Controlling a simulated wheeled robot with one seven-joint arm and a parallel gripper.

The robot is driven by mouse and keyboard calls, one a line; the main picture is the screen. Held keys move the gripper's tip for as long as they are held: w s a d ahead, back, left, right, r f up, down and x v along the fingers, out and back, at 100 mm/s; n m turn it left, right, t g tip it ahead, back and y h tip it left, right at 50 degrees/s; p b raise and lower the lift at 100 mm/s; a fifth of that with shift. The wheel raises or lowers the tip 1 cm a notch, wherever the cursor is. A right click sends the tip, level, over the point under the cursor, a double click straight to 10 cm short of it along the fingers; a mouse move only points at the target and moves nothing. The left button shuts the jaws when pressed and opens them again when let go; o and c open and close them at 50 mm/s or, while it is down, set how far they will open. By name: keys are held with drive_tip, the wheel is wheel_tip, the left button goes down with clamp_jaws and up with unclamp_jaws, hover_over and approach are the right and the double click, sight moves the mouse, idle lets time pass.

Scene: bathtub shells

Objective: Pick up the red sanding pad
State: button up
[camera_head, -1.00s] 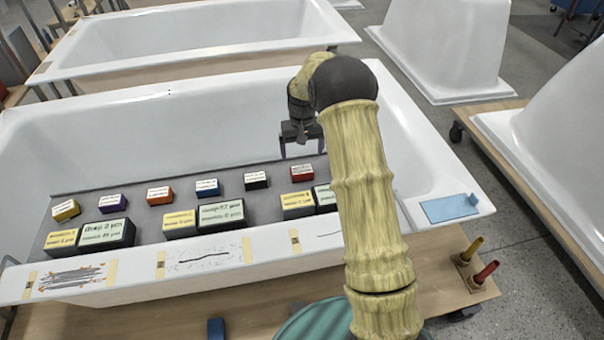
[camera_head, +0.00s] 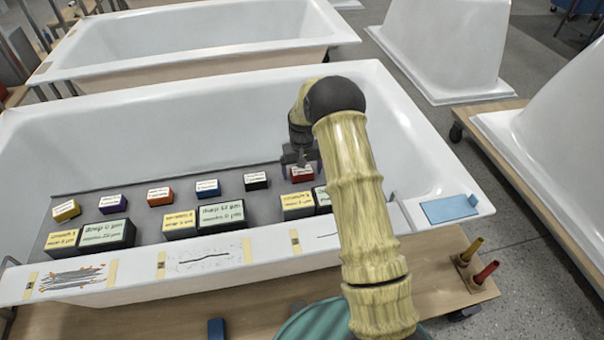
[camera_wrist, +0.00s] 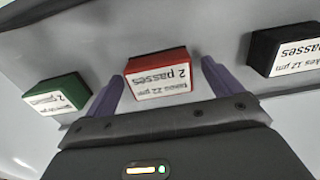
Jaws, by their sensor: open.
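The red sanding pad (camera_head: 302,176) with a white label sits in the row on the grey mat inside the nearest bathtub shell. It also shows in the wrist view (camera_wrist: 160,75), where its label reads "2 passes". My gripper (camera_wrist: 163,76) is open, with one purple finger on each side of the near part of the pad and gaps on both sides. In the head view my gripper (camera_head: 301,163) is low at the pad and partly covers it. I cannot tell whether it touches the mat.
A black pad (camera_wrist: 285,48) and a green pad (camera_wrist: 57,97) flank the red one in the wrist view. Orange (camera_head: 159,196), blue (camera_head: 207,188) and other pads line the mat (camera_head: 140,226). Larger labelled blocks (camera_head: 221,216) stand in front. The tub wall rises behind.

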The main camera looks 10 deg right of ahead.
sight(302, 170)
drive_tip(key=shift+f, duration=0.3)
drive_tip(key=c, duration=1.1)
wheel_tip(302, 170, up, 10)
drive_tip(key=shift+r, duration=0.1)
idle(0.4)
